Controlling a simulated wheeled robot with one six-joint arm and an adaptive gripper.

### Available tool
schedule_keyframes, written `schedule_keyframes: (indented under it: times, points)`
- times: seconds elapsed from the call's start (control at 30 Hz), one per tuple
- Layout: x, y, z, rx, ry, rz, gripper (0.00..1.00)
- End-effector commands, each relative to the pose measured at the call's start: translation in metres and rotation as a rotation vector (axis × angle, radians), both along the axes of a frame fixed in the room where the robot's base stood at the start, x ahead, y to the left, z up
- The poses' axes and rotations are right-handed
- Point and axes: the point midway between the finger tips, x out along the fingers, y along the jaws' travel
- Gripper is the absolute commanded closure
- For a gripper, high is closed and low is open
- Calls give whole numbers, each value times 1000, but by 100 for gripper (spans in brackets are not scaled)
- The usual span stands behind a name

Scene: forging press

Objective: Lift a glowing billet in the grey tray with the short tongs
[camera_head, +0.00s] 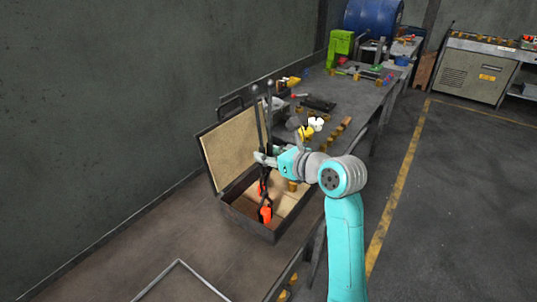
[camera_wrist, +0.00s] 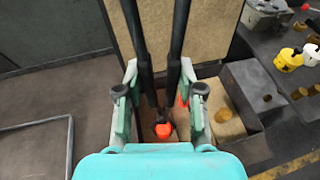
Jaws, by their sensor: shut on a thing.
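My gripper (camera_head: 264,158) is shut on the dark, long-handled tongs (camera_head: 258,122). In the wrist view, my gripper (camera_wrist: 159,95) has its two fingers on either side of the tongs (camera_wrist: 177,45), whose handles point up. The tongs' lower end reaches down into an open dark grey box (camera_head: 243,222) with a tan interior. One glowing orange billet (camera_head: 265,214) is at the tongs' lower end and also shows in the wrist view (camera_wrist: 164,131). A second orange patch (camera_head: 262,188) shows just above it, partly hidden. I cannot tell whether the jaws grip a billet.
The box's raised tan lid (camera_head: 236,148) stands behind the tongs. A brass-coloured piece (camera_head: 292,186) is at the box's right. A long bench (camera_head: 345,92) with several tools and blocks runs behind. A light rectangular outline (camera_head: 180,264) lies at lower left. The floor at right is clear.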

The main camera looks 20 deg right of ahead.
Motion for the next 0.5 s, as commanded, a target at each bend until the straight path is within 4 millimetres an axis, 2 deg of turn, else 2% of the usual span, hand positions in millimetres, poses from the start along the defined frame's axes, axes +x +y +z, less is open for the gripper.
schedule_keyframes:
  times: [0.5]
  points:
    - [0, 0, 33, -1, -3, 0, 100]
